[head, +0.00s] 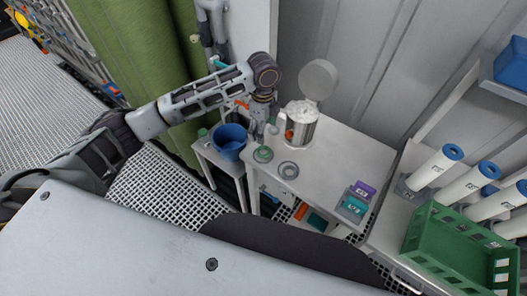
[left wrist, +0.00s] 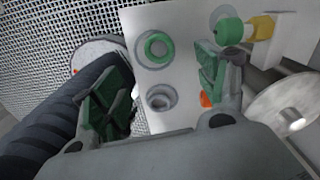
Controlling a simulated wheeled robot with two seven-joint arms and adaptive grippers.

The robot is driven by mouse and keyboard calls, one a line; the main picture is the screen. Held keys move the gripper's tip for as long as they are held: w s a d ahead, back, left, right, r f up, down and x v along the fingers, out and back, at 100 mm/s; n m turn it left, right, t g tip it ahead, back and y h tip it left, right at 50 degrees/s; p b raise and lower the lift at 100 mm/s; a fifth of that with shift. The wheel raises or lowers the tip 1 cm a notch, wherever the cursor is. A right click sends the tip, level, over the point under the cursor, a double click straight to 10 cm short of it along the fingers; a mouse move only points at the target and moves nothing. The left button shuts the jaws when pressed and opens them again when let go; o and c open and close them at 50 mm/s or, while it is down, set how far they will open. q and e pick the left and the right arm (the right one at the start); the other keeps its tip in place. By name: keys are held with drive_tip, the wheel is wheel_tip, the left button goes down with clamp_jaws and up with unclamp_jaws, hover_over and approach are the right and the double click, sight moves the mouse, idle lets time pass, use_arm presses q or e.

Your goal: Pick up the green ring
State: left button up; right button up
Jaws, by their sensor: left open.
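The green ring (head: 263,159) lies flat on the light table, near its left end. In the left wrist view the green ring (left wrist: 147,47) shows between and beyond my fingertips, with a darker grey rim around it. A grey ring (head: 281,171) lies beside it; the grey ring (left wrist: 151,98) also shows in the left wrist view. My left gripper (head: 262,127) points down above the table near the green ring. In the left wrist view my left gripper (left wrist: 163,75) is open, with nothing between its fingers. My right gripper is not in view.
A metal vessel (head: 303,133) with a raised round lid (head: 318,78) stands close to my left gripper. A blue bucket (head: 229,142) stands to the left. Purple (head: 364,189) and teal (head: 352,207) boxes sit at the right. A green crate (head: 420,225) and white cylinders (head: 434,169) are farther right.

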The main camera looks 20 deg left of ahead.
use_arm(q)
hover_over(263, 153)
drive_tip(key=shift+w+f, duration=0.1)
drive_tip(key=shift+f, duration=2.85)
drive_tip(key=shift+a+f+p, duration=0.1)
drive_tip(key=shift+f+p, duration=0.5)
drive_tip(key=shift+f, duration=2)
drive_tip(key=c, duration=0.9)
